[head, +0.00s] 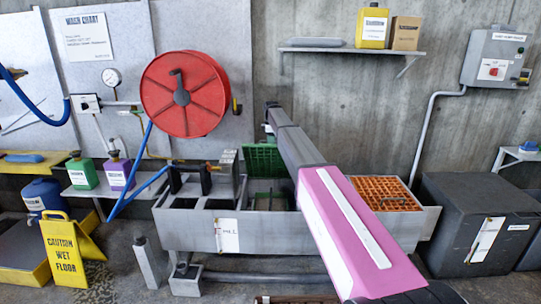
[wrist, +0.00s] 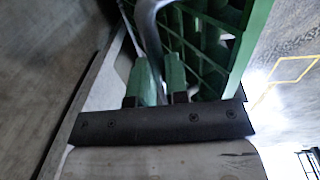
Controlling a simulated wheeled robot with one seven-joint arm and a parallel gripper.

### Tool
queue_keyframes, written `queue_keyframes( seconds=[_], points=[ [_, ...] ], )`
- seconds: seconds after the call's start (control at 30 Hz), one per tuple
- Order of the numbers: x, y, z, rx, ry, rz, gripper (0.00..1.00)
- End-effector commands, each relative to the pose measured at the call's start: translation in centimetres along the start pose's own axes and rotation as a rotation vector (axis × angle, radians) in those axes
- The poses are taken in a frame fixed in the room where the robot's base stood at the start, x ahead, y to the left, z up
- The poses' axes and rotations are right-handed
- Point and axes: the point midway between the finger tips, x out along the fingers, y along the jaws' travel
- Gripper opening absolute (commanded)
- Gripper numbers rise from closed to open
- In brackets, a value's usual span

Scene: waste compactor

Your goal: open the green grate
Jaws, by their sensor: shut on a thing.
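The green grate (head: 262,159) is on the grey trough, partly behind my arm in the head view. It stands tilted up above its opening. In the wrist view the grate (wrist: 217,38) fills the upper middle, with its slatted side showing. My gripper (wrist: 160,65) is shut, its two green fingers on either side of a grey curved handle (wrist: 149,24) beside the grate. The far end of my arm hides much of the grip in the head view.
The grey trough (head: 190,233) has an orange grate (head: 386,193) at its right. A red hose reel (head: 184,93) hangs behind on the left. A dark bin (head: 470,220) stands at right, and a yellow wet-floor sign (head: 70,250) at left.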

Motion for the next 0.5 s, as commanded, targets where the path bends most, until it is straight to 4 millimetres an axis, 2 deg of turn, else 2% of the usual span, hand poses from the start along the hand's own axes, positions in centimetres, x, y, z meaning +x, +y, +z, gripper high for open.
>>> queue_keyframes(
  seconds=[0.03, 0.1, 0.3, 0.5],
  points=[
    [0.0, 2.6, -0.2, -0.005, 0.0, 0.004, 0.0],
    [-0.5, 4.6, -0.1, -0.005, 0.0, 0.003, 0.0],
    [-1.2, 9.7, -0.1, -0.005, 0.0, 0.001, 0.0],
    [-1.0, 13.6, -0.1, -0.006, 0.0, -0.002, 0.0]
  ],
)
